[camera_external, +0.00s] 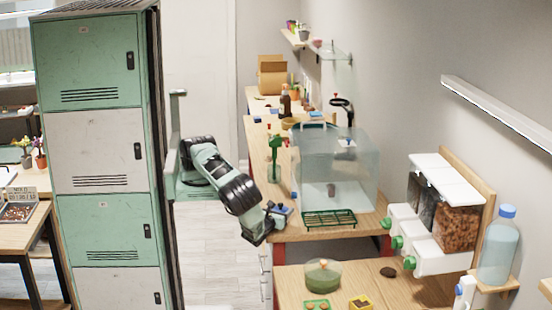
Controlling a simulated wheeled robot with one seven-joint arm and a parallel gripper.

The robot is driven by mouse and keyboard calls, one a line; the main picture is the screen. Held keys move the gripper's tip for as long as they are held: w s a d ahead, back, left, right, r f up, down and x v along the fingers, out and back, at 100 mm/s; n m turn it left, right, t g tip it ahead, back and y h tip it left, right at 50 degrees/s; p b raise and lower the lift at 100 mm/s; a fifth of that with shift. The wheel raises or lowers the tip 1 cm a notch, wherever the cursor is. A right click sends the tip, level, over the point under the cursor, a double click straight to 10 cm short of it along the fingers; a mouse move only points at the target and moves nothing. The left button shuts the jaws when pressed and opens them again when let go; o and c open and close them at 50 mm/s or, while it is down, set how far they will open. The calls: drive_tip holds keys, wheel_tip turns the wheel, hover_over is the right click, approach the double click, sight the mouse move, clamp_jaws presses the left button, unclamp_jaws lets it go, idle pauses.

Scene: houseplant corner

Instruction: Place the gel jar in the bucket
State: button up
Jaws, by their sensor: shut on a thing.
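My gripper (277,217) is at the end of my arm, over the left edge of the wooden bench and left of the green wire rack. It is shut on a small blue thing (284,208), likely the gel jar, though it is too small and partly hidden to be sure. The bucket cannot be told for certain. A round container with a teal rim (313,126) stands on the bench behind the glass tank. A clear round bowl with green contents (323,276) stands on the front table.
The large glass tank (345,165) stands right of my gripper, with the green wire rack (329,219) before it. A green watering can or sprayer (276,150) and a brown bottle (285,104) stand farther back. Dispensers (440,220) hang at right; lockers (95,150) stand at left.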

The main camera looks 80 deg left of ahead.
drive_tip(key=shift+f, duration=0.15)
drive_tip(key=o, duration=1.2)
drive_tip(key=shift+f+b, duration=0.1)
drive_tip(key=shift+b, duration=0.2)
